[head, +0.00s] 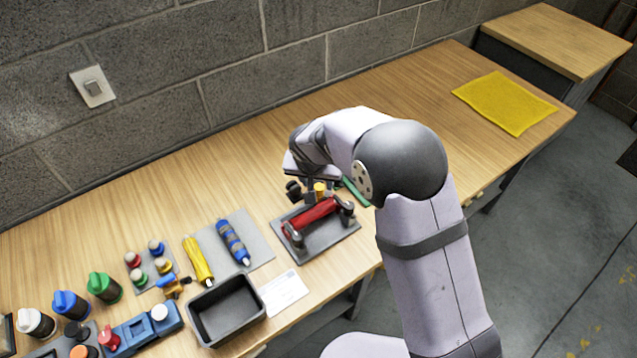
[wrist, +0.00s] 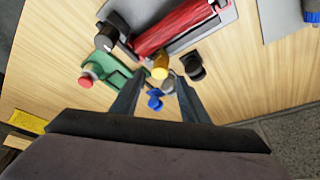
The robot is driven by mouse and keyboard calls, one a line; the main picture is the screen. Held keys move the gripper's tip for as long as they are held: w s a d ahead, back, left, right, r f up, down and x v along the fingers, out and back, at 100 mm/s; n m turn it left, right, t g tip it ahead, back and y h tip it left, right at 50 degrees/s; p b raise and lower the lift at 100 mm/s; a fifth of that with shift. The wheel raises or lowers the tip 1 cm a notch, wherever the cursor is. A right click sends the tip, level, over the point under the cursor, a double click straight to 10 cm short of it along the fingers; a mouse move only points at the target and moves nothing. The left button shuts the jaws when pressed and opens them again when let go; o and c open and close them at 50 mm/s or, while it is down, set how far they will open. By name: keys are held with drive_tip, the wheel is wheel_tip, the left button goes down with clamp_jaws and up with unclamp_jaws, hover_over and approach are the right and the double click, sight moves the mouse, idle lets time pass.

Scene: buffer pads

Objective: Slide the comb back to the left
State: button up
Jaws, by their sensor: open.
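No object clearly reads as a comb in either view. The closest candidate is a flat green piece (head: 354,191), partly hidden by my arm in the head view. In the wrist view the green piece (wrist: 118,74) lies just left of my fingers, with a red knob (wrist: 86,80) at its end. My gripper (head: 308,187) is open above the table, behind the grey tray. In the wrist view my gripper (wrist: 156,88) has its two fingers apart. A small yellow-capped item (wrist: 160,71) and a small blue item (wrist: 155,102) show between them; contact cannot be told.
A red roller (head: 312,214) lies on the grey tray (head: 325,249) between dark holders. Bottles, a black bin (head: 225,309) and a grey mat (head: 258,244) with yellow and blue tools stand left. A yellow cloth (head: 505,102) lies far right, with bare table before it.

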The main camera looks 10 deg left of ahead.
sight(318, 187)
drive_tip(key=shift+p+x, duration=0.4)
drive_tip(key=shift+x, duration=1.5)
drive_tip(key=shift+c, duration=0.6)
clamp_jaws()
